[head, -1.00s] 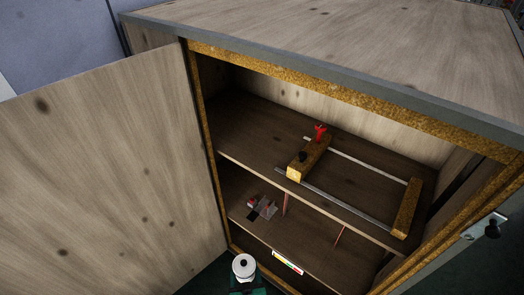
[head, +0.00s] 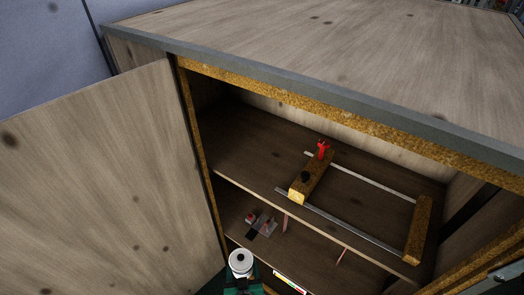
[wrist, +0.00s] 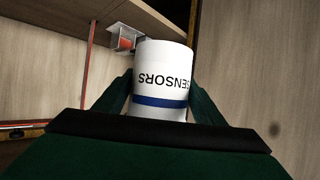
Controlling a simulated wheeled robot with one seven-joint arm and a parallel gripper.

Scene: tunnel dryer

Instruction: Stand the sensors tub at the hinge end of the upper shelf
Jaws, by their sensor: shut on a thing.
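The sensors tub (wrist: 160,72) is a white cylinder with a blue band and SENSORS lettering, upside down in the wrist view. My gripper (wrist: 160,88) has dark green fingers on both sides of it, shut on it. In the head view, the tub (head: 240,260) shows from above at the bottom, with my green gripper (head: 243,283) just below it. They are outside the cabinet opening, below the upper shelf in the picture. The upper shelf (head: 237,143) has a bare stretch at its left end, next to the hinged side of the open door (head: 95,165).
The lower shelf (head: 300,240) holds a small clear-and-red item (head: 265,223). The cabinet's left edge (head: 200,150) borders the opening.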

